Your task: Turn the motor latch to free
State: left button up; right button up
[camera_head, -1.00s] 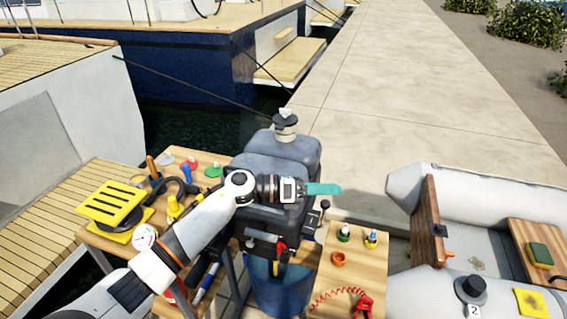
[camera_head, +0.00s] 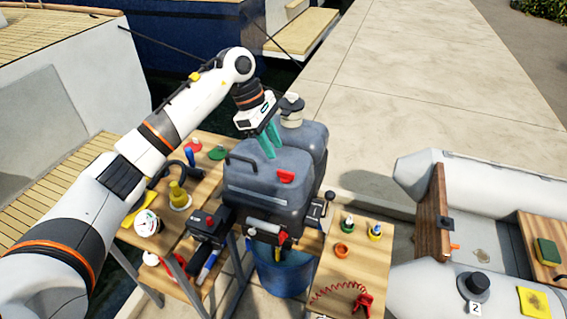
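The outboard motor (camera_head: 262,193) has a dark grey cowl and stands upright in the middle of the camera_head view. A small red latch (camera_head: 286,176) sits on the cowl's near face, to the right, and is unobstructed. My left gripper (camera_head: 268,144) has teal fingers pointing down over the top of the cowl, behind and left of the latch. Two fingers show with a narrow gap between them, and nothing is held. I cannot tell whether the fingertips touch the cowl. My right gripper is not in view.
A black cowl handle (camera_head: 241,160) is left of the latch. A white-and-black cap (camera_head: 291,108) stands behind the gripper. A blue bucket (camera_head: 284,272) is below the motor. Wooden tables with small items flank it. An inflatable boat (camera_head: 440,270) lies at right.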

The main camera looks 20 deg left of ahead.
aim_at(285, 172)
pick_arm(q)
jog(key=p+x, duration=0.1)
jog(key=x, duration=0.6)
jog(key=shift+w+d+f+p, duration=0.1)
jog(key=shift+d+f+p, duration=0.1)
jog(key=shift+f+p, duration=0.15)
jog(key=shift+c, duration=0.5)
grip_shut()
